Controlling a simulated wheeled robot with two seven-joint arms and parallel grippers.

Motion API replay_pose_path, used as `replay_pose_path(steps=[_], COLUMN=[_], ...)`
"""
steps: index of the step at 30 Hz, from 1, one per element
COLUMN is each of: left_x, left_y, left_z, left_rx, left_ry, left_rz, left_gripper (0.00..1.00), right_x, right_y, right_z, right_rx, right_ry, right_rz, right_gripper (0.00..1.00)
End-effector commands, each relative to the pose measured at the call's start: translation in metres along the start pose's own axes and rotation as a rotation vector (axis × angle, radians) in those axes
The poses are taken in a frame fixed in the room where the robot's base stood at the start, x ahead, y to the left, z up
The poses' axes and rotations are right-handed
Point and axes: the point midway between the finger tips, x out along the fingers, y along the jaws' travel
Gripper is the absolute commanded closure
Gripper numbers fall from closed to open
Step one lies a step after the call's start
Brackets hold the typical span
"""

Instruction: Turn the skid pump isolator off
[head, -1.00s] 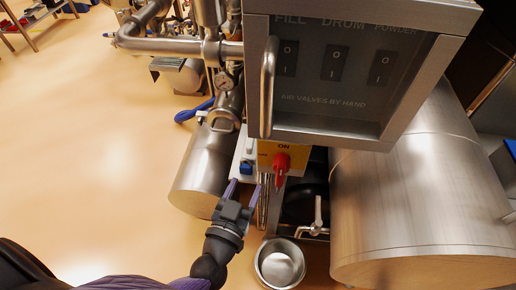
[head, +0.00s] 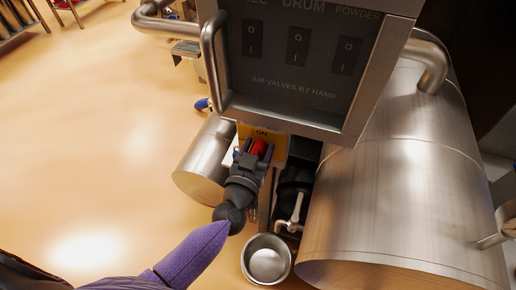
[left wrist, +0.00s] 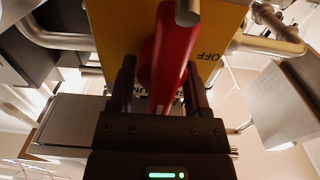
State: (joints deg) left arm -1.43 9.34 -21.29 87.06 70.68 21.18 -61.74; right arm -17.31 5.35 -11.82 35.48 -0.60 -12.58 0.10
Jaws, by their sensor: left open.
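The skid pump isolator is a yellow plate (head: 279,139) with a red handle (head: 259,147), below the control box in the head view. "ON" shows at the plate's upper edge. My left gripper (head: 253,158) is at the red handle and covers part of it. In the left wrist view the red handle (left wrist: 175,50) rises between the two dark fingers of my open left gripper (left wrist: 160,82). "OFF" is printed on the yellow plate (left wrist: 222,30) to the right of the handle. I cannot tell whether the fingers touch the handle. My right gripper is not in view.
The control box (head: 300,117) with several black switches and a bar handle (head: 211,62) overhangs the isolator. A large steel vessel (head: 405,190) stands to the right, a smaller cylinder (head: 200,160) to the left. A steel bowl (head: 267,262) is below. Open floor lies left.

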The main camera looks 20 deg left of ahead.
Motion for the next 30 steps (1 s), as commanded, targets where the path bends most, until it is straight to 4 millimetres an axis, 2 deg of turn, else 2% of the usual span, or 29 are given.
replay_pose_path(steps=[5,12,14,23,30], left_x=[-0.0001,-0.0003,-0.0003,-0.0005,-0.0005], left_y=[0.0,-0.0001,-0.0001,-0.0005,-0.0022], left_z=[-0.0002,-0.0001,0.0,0.0,0.0001], left_rx=[0.0,-0.001,-0.001,-0.039,-0.187], left_ry=[0.0,0.0,0.0,-0.001,-0.001], left_rz=[0.0,0.0,0.0,-0.001,-0.001], left_gripper=[0.38,0.89,1.0,1.0,1.0], right_x=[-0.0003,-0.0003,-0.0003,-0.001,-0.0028], right_y=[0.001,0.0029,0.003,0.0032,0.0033], right_z=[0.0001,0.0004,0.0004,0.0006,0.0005], right_rx=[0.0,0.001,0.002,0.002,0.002], right_ry=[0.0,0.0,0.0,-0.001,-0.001], right_rz=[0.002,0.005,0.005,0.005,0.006], right_gripper=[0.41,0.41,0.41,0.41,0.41])
